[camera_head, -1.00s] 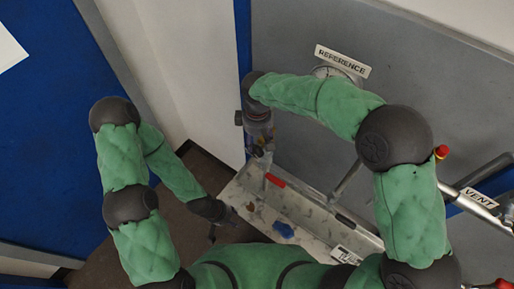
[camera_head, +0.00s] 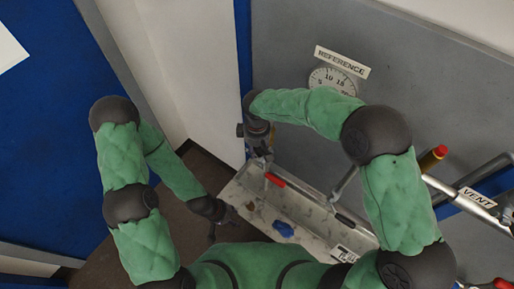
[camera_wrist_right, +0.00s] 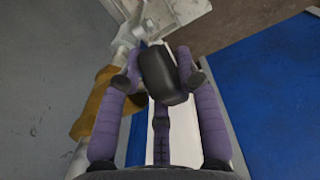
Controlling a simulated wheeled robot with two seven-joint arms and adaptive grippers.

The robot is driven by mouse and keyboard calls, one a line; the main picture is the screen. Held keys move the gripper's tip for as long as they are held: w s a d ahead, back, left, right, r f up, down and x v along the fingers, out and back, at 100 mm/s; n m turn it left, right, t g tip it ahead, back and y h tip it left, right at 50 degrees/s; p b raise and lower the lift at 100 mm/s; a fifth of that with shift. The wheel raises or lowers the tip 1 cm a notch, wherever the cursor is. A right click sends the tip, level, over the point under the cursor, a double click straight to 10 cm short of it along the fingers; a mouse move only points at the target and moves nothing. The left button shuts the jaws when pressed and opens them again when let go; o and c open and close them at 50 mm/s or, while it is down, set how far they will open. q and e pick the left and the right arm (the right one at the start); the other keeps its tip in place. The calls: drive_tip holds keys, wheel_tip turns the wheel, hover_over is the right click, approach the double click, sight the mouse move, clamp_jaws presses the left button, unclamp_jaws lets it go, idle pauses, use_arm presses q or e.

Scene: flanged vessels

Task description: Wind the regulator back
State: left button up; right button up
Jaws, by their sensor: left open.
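In the right wrist view, the regulator shows as a brass body (camera_wrist_right: 94,104) with a thick black knob (camera_wrist_right: 163,76) beside it. My right gripper (camera_wrist_right: 160,74) has its purple fingers around this knob, with the tips against its sides. In the head view, my right gripper (camera_head: 261,150) is by the blue upright, above the tray's left end; the regulator is mostly hidden there by my arm. My left gripper (camera_head: 220,218) hangs open and empty, low and left of the tray. A dial gauge (camera_head: 333,79) sits under the REFERENCE label (camera_head: 341,61).
A grey metal tray (camera_head: 312,212) holds a red-handled item (camera_head: 275,181), a blue item (camera_head: 285,229) and a dark item (camera_head: 345,220). A pipe with a VENT label (camera_head: 478,197) and a red-tipped handle (camera_head: 433,158) are at the right. Grey panel stands behind.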

idle(0.4)
drive_tip(key=g+h+p, duration=0.1)
drive_tip(key=h, duration=0.1)
drive_tip(key=shift+a+g+h+p, duration=0.15)
drive_tip(key=shift+g+h+p, duration=0.15)
drive_tip(key=shift+g+p, duration=0.1)
drive_tip(key=shift+g+h+p, duration=0.3)
drive_tip(key=shift+g+h, duration=0.3)
drive_tip(key=shift+h, duration=0.1)
drive_tip(key=shift+w+g+h, duration=0.1)
drive_tip(key=shift+g+h, duration=0.3)
drive_tip(key=shift+h, duration=0.3)
drive_tip(key=o, duration=1.1)
drive_tip(key=shift+o, duration=0.2)
drive_tip(key=v, duration=1.2)
drive_tip(key=shift+w+a+f, duration=0.15)
drive_tip(key=shift+a+f, duration=0.05)
